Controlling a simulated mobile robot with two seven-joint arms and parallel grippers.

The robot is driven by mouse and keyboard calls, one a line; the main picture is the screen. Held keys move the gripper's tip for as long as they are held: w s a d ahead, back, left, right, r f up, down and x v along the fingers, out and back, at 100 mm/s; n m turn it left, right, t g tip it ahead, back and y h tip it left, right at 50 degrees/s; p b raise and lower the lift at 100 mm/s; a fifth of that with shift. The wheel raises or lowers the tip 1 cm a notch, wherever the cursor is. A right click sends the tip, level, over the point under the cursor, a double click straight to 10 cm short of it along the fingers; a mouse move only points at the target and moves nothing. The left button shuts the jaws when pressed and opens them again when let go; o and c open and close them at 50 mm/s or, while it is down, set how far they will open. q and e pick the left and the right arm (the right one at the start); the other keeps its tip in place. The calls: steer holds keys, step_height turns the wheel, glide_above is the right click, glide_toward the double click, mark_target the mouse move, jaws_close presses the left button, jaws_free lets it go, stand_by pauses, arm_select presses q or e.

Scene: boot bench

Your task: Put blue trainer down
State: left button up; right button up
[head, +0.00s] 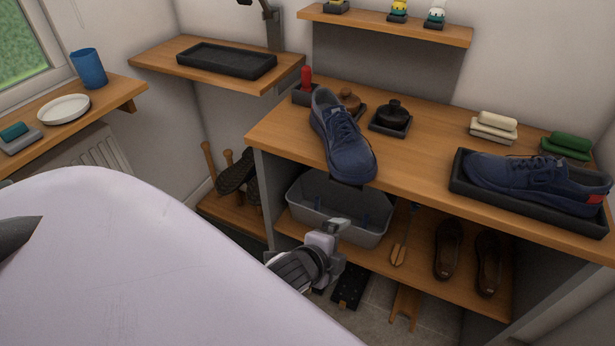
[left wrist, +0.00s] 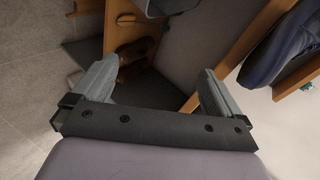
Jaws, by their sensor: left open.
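One blue trainer (head: 345,140) stands on the wooden bench top, its toe at the front edge. A second blue trainer (head: 535,178) lies in a black tray (head: 470,203) at the right end of the bench. My left gripper (head: 337,226) is below the bench top's front edge, in front of the grey bin and apart from the first trainer. In the left wrist view the left gripper (left wrist: 158,72) is open with nothing between its fingers. Part of a blue trainer (left wrist: 280,45) shows at the upper right there. My right gripper is not in view.
The grey bin (head: 365,232) and brown shoes (head: 448,250) are on the lower shelf. An empty black tray (head: 225,60) lies on the left shelf.

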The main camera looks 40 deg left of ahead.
arm_select(q)
steer(key=s+d+f+n+h, duration=0.1)
steer(key=s+f+n, duration=0.2)
steer(key=s+n, duration=0.3)
steer(key=s+d+f+n+h, duration=0.1)
steer(key=s+f+n, duration=0.2)
steer(key=s+n, duration=0.3)
steer(key=shift+s+d+f+h, duration=0.2)
steer(key=shift+s+f+h, duration=0.1)
steer(key=shift+f+h, duration=0.1)
